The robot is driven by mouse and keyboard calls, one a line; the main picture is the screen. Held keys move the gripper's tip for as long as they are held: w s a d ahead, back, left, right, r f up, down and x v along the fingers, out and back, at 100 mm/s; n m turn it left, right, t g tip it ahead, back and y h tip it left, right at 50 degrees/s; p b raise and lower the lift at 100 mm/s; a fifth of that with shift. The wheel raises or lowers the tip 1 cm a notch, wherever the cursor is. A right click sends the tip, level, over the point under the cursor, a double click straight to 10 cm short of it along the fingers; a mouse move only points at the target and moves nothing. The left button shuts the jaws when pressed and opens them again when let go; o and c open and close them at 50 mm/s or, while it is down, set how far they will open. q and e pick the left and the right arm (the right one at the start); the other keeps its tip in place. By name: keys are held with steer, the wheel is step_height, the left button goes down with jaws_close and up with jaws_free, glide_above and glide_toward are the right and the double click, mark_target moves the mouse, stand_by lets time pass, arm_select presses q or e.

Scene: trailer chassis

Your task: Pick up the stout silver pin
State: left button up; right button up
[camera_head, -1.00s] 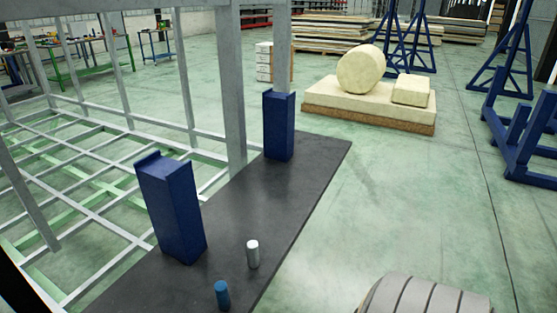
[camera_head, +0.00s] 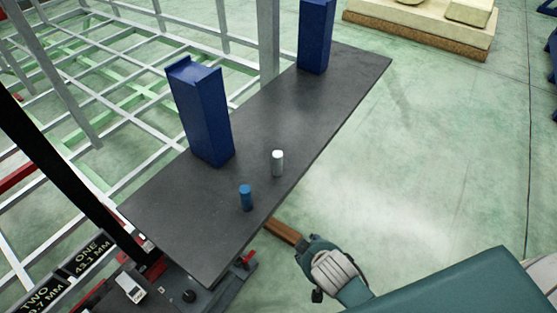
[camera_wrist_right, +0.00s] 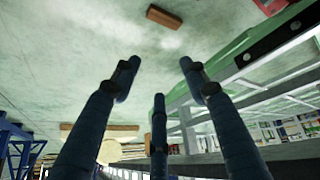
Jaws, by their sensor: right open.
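The stout silver pin (camera_head: 277,163) stands upright on a dark grey board in the head view, near its right-hand edge. A blue pin (camera_head: 246,198) stands upright a little nearer and to its left, apart from it. My left gripper is not in view.
Two tall blue blocks (camera_head: 201,112) (camera_head: 315,36) stand on the dark board (camera_head: 190,220). A metal frame (camera_head: 150,40) lies to the left. Open floor (camera_head: 430,150) lies right of the board.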

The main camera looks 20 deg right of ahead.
steer(key=w+a+r+m+t, duration=0.1)
steer(key=w+r+t, duration=0.15)
steer(key=r, duration=0.35)
steer(key=w+r+t, duration=0.1)
steer(key=w+r, duration=0.3)
steer(key=r, duration=0.2)
steer(key=m+t, duration=0.1)
steer(key=t, duration=0.3)
glide_toward(281, 164)
steer(key=w, duration=0.1)
steer(key=p+x, duration=0.1)
steer(key=x, duration=0.4)
steer(key=shift+d, duration=0.1)
steer(key=p+x, duration=0.1)
steer(key=x, duration=0.3)
steer(key=shift+w+f, duration=0.25)
steer(key=shift+w, duration=0.05)
steer(key=shift+w+f+p, duration=0.25)
steer(key=shift+w+p, duration=0.05)
steer(key=shift+w, duration=0.05)
steer(key=shift+r, duration=0.1)
jaws_close()
